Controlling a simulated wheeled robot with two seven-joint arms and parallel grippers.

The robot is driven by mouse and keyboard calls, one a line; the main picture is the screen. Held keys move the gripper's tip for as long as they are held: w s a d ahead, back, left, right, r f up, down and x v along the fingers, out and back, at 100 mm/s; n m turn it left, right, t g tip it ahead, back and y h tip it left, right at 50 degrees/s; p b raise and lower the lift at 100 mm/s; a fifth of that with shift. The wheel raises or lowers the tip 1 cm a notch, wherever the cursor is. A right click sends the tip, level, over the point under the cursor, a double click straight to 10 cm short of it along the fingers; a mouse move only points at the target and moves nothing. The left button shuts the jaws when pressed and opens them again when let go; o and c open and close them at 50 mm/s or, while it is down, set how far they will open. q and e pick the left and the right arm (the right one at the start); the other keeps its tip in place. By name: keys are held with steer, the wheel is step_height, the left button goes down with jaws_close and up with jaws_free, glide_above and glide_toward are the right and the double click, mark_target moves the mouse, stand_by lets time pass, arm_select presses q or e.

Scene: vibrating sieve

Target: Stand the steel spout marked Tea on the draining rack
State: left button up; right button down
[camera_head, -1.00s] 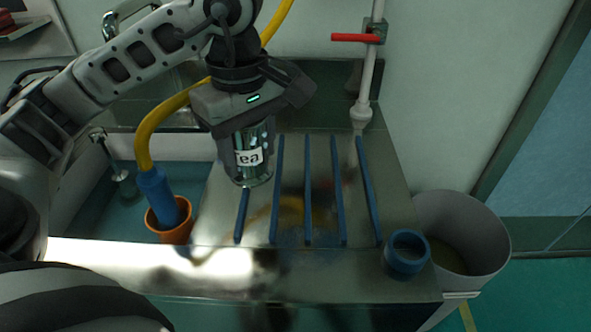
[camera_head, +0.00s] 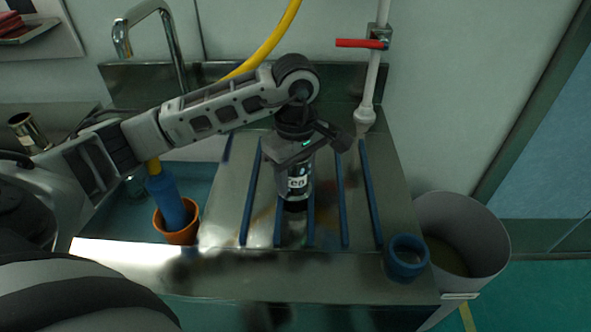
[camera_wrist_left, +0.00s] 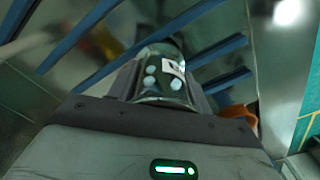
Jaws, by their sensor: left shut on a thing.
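The steel spout marked Tea (camera_head: 298,184) is a shiny cylinder with a white label, of which only part of the lettering shows. My left gripper (camera_head: 297,178) points down and is shut on it, holding it upright over the middle blue bars of the draining rack (camera_head: 310,215). In the left wrist view the spout (camera_wrist_left: 160,85) sits between the two fingers, with blue bars beyond it. I cannot tell whether its lower end touches the bars. My right gripper is not in view.
A blue ring-shaped cup (camera_head: 407,257) stands at the right front corner beside a grey bin (camera_head: 462,235). Another steel cylinder (camera_head: 28,130) stands at far left. A red-handled tap (camera_head: 360,43) rises behind.

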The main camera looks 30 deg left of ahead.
arm_select(q)
steer(key=shift+f, duration=0.15)
steer(key=o, duration=1.2)
steer(key=shift+c, duration=0.2)
step_height(320, 180, up, 12)
steer(key=shift+r, duration=0.2)
